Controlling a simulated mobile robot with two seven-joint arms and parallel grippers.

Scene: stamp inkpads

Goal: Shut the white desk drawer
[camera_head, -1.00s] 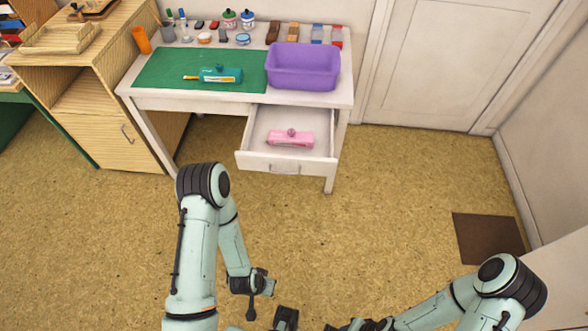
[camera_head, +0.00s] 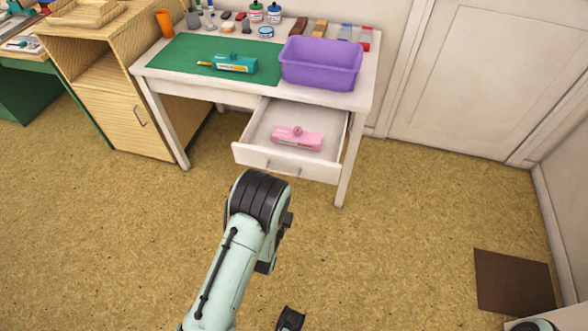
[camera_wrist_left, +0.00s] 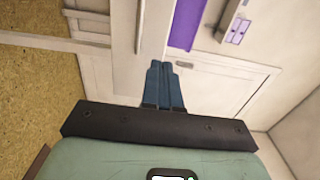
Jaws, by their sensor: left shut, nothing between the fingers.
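The white desk drawer (camera_head: 250,157) is pulled out from under the right part of the white desk (camera_head: 369,96) in the head view. A pink stamp-like object (camera_head: 298,138) lies inside it, and a small handle (camera_head: 284,170) is on its front. My right gripper cannot be made out.
A purple bin (camera_head: 320,68), a green mat (camera_head: 170,56) and a teal stamp-like object (camera_head: 235,63) sit on the desk. A wooden cabinet (camera_head: 110,112) stands to its left. Floor right of the desk is clear, up to a brown mat (camera_head: 513,283).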

